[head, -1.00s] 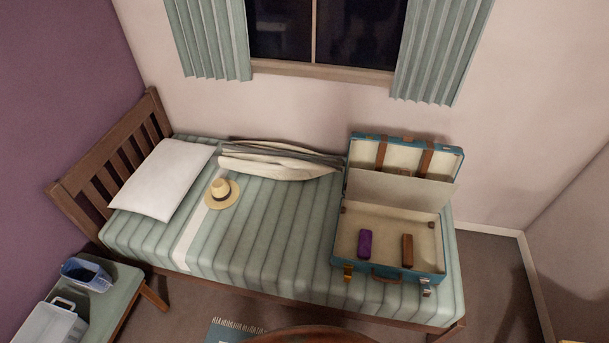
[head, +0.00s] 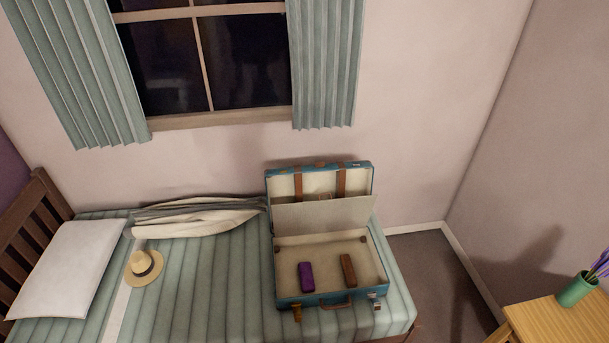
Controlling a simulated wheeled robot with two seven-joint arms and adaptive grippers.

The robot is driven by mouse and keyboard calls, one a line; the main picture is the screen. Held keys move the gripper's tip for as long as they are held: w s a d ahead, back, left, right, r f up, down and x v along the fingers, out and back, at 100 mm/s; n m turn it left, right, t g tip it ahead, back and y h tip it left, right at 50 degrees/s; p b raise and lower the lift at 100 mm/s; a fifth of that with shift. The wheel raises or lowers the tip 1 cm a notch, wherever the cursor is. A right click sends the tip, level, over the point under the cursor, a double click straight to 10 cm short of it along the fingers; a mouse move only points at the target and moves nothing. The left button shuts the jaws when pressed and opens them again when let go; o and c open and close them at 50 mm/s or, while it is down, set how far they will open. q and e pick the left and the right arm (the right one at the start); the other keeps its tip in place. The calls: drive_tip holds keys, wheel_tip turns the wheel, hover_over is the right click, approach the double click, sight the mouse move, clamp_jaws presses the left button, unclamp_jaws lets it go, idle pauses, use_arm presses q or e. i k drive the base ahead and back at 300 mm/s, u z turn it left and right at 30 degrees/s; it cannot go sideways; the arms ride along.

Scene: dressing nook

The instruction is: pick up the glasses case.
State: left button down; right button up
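An open blue suitcase (head: 378,262) lies on the right part of the bed, its lid leaning up toward the wall. Inside its base are two small oblong things: a purple one (head: 306,276) on the left and a brown one (head: 348,270) to its right. They lie apart from each other. Either could be a glasses case; I cannot tell which from here. Neither of my grippers shows in the head view.
The striped bed (head: 215,280) also holds a straw hat (head: 144,265), a white pillow (head: 68,268) and a folded blanket (head: 195,217). At the lower right a wooden table (head: 560,325) bears a green vase (head: 577,291). Bare floor shows between bed and table.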

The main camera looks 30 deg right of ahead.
sight(306, 268)
drive_tip(key=z, duration=1.1)
